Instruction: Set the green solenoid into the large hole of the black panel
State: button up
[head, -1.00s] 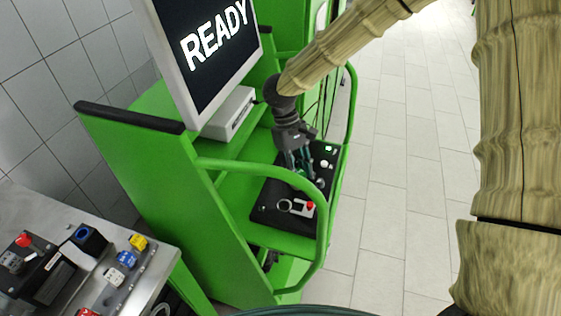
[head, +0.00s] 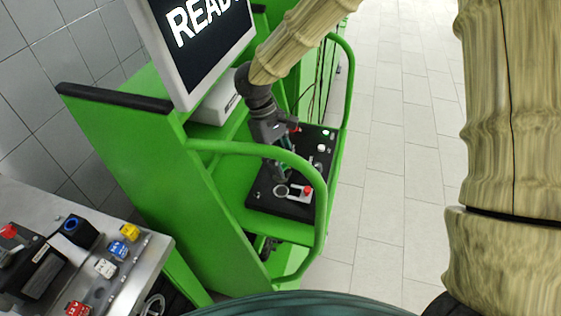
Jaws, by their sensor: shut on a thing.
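The black panel (head: 258,197) lies on the shelf of the green testbench, behind the curved green rail. A light round ring (head: 280,190) shows near its front; I cannot tell whether this is the large hole. My gripper (head: 278,173) points down over the panel, with its fingertips just behind the ring. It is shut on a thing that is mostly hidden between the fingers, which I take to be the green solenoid. I cannot tell whether the fingers or the solenoid touch the panel.
A red and white part (head: 305,191) sits beside the ring. The curved green rail (head: 318,220) crosses in front of the panel. The monitor (head: 200,45) stands at the left. A metal table (head: 150,258) at lower left holds yellow, blue, white and red parts. The floor at right is clear.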

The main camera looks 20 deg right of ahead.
notch_tip(320, 180, down, 2)
jog(key=shift+f+b, duration=0.1)
jog(key=shift+b, duration=0.85)
jog(key=shift+f, duration=1.1)
jog(key=shift+s+p, duration=0.1)
jog(key=shift+p, duration=1.45)
jog(key=shift+f, duration=1.05)
dwell(1.1)
jog(key=o, duration=0.9)
jog(key=shift+o, duration=0.2)
